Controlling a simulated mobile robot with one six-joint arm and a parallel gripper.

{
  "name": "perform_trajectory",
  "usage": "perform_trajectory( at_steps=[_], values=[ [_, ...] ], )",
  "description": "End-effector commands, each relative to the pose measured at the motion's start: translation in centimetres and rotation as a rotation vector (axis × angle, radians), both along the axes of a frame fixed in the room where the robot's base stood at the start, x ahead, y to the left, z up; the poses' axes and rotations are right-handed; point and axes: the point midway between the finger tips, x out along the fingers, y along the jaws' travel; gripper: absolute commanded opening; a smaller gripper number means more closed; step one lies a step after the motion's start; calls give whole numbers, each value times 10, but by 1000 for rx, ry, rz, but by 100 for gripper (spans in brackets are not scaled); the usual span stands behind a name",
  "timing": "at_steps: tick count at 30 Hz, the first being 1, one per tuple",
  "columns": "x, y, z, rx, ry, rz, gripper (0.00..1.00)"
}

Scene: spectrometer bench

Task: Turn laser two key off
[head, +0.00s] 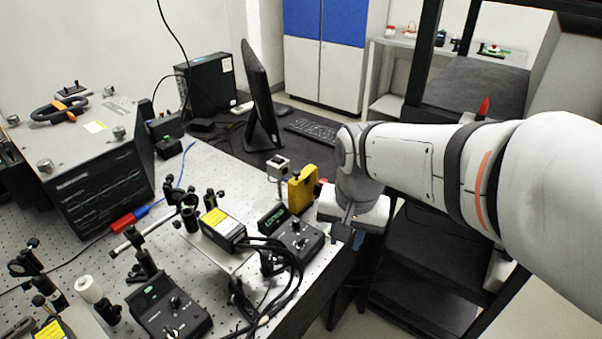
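Two black control boxes with green-lit displays and knobs stand on the perforated optical table. One box (290,236) is near the table's right edge, and the other box (163,308) is at the front. Their labels are too small to read, so I cannot tell which belongs to laser two or how its key is turned. My gripper (347,236) hangs at the end of my arm just right of the right-hand box, past the table edge and apart from the box. Its fingertips are small and partly hidden, and I cannot see whether they are open.
A yellow block (302,189) stands just behind the right-hand box. A laser module (222,229) with a yellow label and black cables sits left of it. A monitor (262,97) and keyboard (311,129) are behind. A dark shelf rack (425,250) stands under my arm at the right.

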Motion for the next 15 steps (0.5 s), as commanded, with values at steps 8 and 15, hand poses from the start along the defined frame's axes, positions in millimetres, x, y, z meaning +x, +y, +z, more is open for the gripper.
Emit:
perform_trajectory(
  at_steps=[8, 15],
  values=[
    [56, 69, 12, 8, 106, -293, 28],
    [64, 83, -3, 3, 125, -364, 28]
  ],
)
